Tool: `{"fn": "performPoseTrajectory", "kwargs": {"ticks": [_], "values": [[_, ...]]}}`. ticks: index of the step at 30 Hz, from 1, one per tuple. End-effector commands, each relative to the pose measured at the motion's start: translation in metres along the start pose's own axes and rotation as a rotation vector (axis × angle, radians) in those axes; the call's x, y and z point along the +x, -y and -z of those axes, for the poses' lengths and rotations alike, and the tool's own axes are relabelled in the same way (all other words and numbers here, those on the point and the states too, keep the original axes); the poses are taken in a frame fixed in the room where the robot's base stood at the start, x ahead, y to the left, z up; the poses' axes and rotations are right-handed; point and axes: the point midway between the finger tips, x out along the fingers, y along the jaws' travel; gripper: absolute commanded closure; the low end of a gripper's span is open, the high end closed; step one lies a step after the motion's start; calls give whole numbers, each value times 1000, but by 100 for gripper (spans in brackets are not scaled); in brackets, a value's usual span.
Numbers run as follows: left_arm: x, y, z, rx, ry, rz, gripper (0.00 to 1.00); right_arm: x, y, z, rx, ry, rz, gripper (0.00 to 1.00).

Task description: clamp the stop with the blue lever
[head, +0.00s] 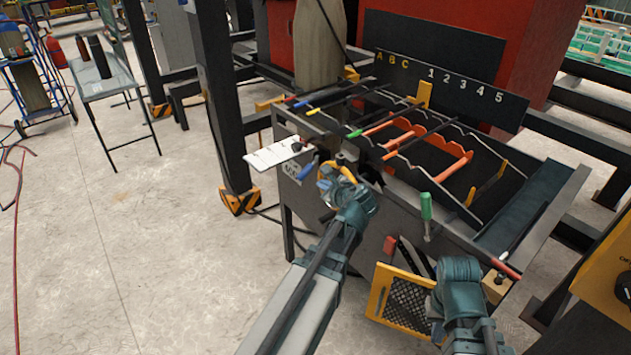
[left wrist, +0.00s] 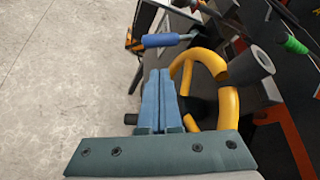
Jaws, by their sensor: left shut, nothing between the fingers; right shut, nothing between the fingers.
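The blue lever (head: 309,170) sticks out at the left front corner of the dark bench, below a white plate. In the left wrist view the blue lever (left wrist: 160,40) lies just beyond my fingertips, apart from them. My left gripper (head: 326,184) is shut and empty, close to the right of the lever. Its closed fingers also show in the left wrist view (left wrist: 160,80). A yellow curved handle (left wrist: 228,105) is right beside the fingers. I cannot clearly make out the stop. My right gripper (head: 458,268) is shut at the bench front; its fingertips are hard to see.
The bench rack (head: 395,150) holds coloured bars and orange bent pieces. A green-handled tool (head: 426,210) and a yellow mesh holder (head: 400,300) are at its front. A dark post (head: 225,110) stands left of the bench.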

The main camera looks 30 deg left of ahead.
Motion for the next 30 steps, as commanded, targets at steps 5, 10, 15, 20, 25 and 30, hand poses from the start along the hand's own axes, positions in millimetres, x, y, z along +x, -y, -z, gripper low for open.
{"fn": "performPoseTrajectory", "kwargs": {"ticks": [5, 10, 15, 20, 25, 30], "values": [[30, 0, 3, -2, 2, -2, 100, 16, 2, 1, 0, 0, 0, 100], [60, 0, 3, -2, 1, -1, 100, 30, 3, 2, 0, 0, 0, 100], [83, 0, 2, -1, 1, -1, 100, 39, 4, 2, 0, 0, 0, 100], [94, 0, 1, -1, 0, -1, 100, 43, 4, 2, 0, 0, 0, 100], [96, 0, 0, -1, 0, -1, 100, 43, 4, 2, 0, 0, 0, 100], [96, 0, 0, -1, 0, 0, 100, 43, 4, 2, 0, 0, 0, 100]]}}
